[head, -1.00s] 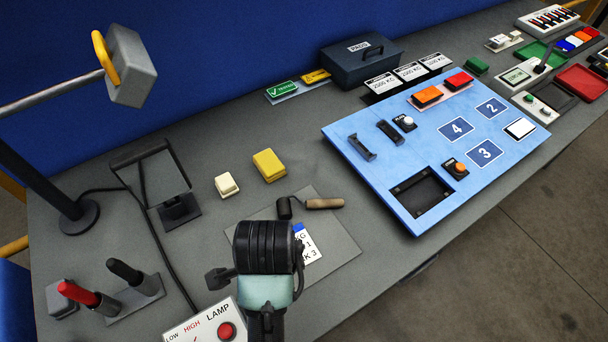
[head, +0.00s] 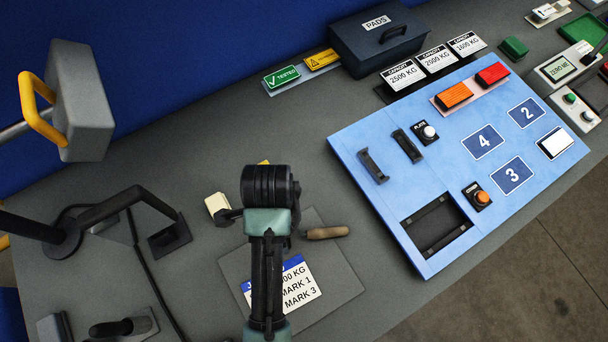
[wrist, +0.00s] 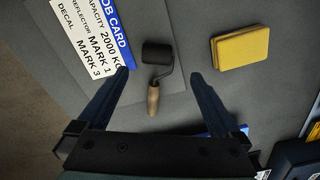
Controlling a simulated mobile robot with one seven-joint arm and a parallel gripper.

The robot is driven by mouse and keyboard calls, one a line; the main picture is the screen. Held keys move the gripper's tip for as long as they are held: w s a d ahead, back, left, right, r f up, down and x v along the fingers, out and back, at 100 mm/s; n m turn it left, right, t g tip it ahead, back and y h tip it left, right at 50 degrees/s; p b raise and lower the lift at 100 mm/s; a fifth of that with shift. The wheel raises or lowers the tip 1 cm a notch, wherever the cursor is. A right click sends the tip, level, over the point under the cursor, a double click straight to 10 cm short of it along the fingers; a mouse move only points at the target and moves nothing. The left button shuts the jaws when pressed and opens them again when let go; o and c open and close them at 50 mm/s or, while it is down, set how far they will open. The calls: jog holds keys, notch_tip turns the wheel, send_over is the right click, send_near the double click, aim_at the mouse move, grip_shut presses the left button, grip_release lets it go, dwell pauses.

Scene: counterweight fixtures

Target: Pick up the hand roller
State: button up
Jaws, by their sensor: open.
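The hand roller (wrist: 155,78) has a black drum, a thin metal frame and a wooden handle. In the wrist view it lies on the grey mat, between and below the spread fingers of my gripper (wrist: 156,78). Nothing is between the fingers at their own height, as far as I can tell. In the head view only the roller's wooden handle (head: 328,233) shows, just right of my wrist; the drum is hidden behind my arm. My gripper's fingers are also hidden there.
A job card (head: 287,288) lies on the mat (head: 342,285). A yellow sponge-like block (wrist: 240,48) and a cream block (head: 217,205) are near. The raised blue panel (head: 375,215) stands to the right, a dark PADS box (head: 375,45) behind.

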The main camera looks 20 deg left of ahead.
aim_at(312, 233)
notch_tip(312, 233, down, 3)
jog(key=shift+r, duration=0.1)
jog(key=shift+d+f+p, duration=0.2)
jog(key=shift+f+p, duration=0.15)
jog(key=shift+f, duration=1)
jog(key=shift+d+f+p, duration=0.2)
jog(key=shift+f+p, duration=0.1)
jog(key=shift+f, duration=1)
jog(key=shift+c, duration=0.2)
